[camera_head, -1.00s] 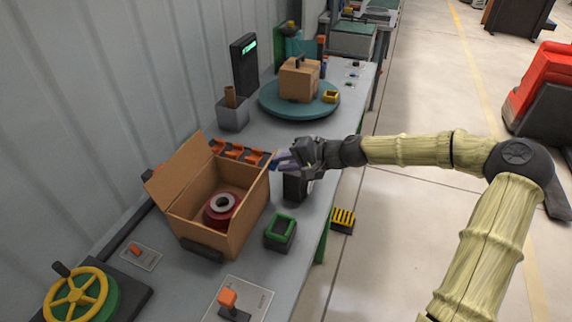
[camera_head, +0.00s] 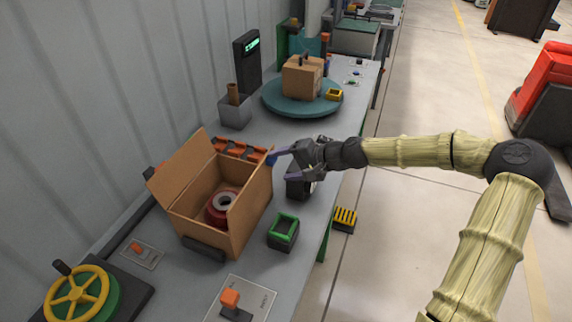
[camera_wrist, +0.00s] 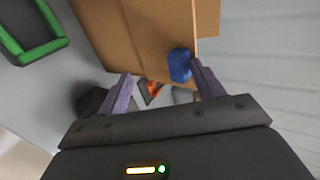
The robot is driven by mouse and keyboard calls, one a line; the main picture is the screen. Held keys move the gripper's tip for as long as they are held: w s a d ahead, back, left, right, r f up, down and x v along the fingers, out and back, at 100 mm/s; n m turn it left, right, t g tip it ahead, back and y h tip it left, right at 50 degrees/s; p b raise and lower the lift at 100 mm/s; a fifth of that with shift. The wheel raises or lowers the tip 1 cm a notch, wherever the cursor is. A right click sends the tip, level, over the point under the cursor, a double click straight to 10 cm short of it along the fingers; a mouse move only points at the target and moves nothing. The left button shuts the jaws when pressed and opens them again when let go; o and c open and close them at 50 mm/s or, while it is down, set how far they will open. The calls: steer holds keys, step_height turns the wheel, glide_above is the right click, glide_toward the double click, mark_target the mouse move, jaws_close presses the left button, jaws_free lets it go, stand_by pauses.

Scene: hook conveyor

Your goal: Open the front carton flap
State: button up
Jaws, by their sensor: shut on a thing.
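The open brown carton (camera_head: 208,232) stands on the grey bench with a red ring-shaped part (camera_head: 224,204) inside. Its left flap (camera_head: 183,168) leans up and outward. A panel (camera_head: 252,200) stands along the carton's right side, with a blue tab (camera_head: 271,159) at its far upper corner. The carton's brown board (camera_wrist: 135,35) fills the space ahead.
A green-rimmed bin (camera_head: 283,232) and a dark block (camera_head: 298,187) stand close to the right of the carton. Orange hooks (camera_head: 240,150) lie behind it. A turntable (camera_head: 300,105) carries a smaller box (camera_head: 302,78). A yellow handwheel (camera_head: 77,296) is at front left.

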steer(key=shift+s+f, duration=0.3)
steer(key=shift+f, duration=0.2)
steer(key=shift+d+r, duration=0.25)
steer(key=shift+d, duration=0.25)
steer(key=shift+c, duration=0.8)
steer(key=b+v, duration=0.1)
steer(key=v, duration=1.5)
steer(key=shift+r, duration=0.55)
steer(key=shift+w, duration=0.15)
steer(key=s+a+f+n+g+h, duration=0.25)
steer(key=s+f+h, duration=0.45)
steer(key=f, duration=0.6)
steer(key=s+d+r+n+t+h, duration=0.1)
steer(key=s+d+r+h, duration=0.2)
steer(key=s+d, duration=0.4)
steer(key=s+h, duration=0.1)
steer(key=s, duration=0.3)
steer(key=shift+d+r, duration=0.2)
steer(key=shift+d, duration=0.15)
